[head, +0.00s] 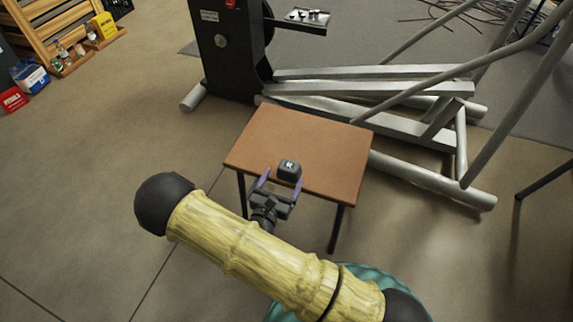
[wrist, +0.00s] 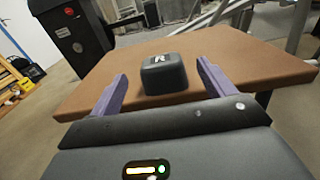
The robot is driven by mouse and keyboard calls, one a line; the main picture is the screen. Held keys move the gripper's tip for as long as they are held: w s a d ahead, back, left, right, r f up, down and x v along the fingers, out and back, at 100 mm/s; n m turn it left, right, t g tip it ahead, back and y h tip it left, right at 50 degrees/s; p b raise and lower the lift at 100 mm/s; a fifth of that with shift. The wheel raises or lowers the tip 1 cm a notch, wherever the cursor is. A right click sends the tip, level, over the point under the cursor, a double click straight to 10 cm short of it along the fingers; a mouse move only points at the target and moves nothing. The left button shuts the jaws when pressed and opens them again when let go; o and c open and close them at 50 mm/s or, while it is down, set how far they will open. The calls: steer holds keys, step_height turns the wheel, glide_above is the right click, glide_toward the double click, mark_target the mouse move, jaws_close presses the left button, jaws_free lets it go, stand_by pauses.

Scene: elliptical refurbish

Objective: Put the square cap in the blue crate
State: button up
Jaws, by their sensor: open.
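The square cap (head: 289,169) is dark grey with a white letter on top and sits upright on a small brown table (head: 262,135). It also shows in the wrist view (wrist: 164,76), ahead of my palm and centred between the fingers. My gripper (head: 282,178) is open. Its purple fingers (wrist: 161,88) point at the cap from the table's near edge, one to each side, with gaps showing. At the far left is a small blue box (head: 30,77); I cannot tell whether it is the blue crate. No other blue crate is plain in view.
A grey exercise machine (head: 370,92) with long bars stands behind and right of the table. A black housing (head: 226,45) rises behind it. A wooden slatted rack (head: 50,25) with bottles and a red box (head: 13,100) are far left. The floor left of the table is clear.

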steer(key=p+v, duration=0.1)
steer(key=v, duration=0.3)
steer(key=shift+s, duration=0.25)
stand_by(0.4)
steer(key=s+d+r+m+g+h, duration=0.2)
steer(key=s+d+r+m+g, duration=0.2)
steer(key=d+m+g, duration=0.5)
steer(key=s+d+r+m+g+h, duration=0.2)
steer(key=s+d+r+m+g, duration=0.2)
steer(key=d+m+g, duration=0.5)
step_height(320, 180, up, 10)
steer(key=m+t+y, duration=0.3)
steer(key=m+y, duration=0.7)
steer(key=m, duration=0.4)
steer(key=shift+w+d+t, duration=0.25)
steer(key=shift+d+t, duration=0.05)
steer(key=shift+d, duration=0.2)
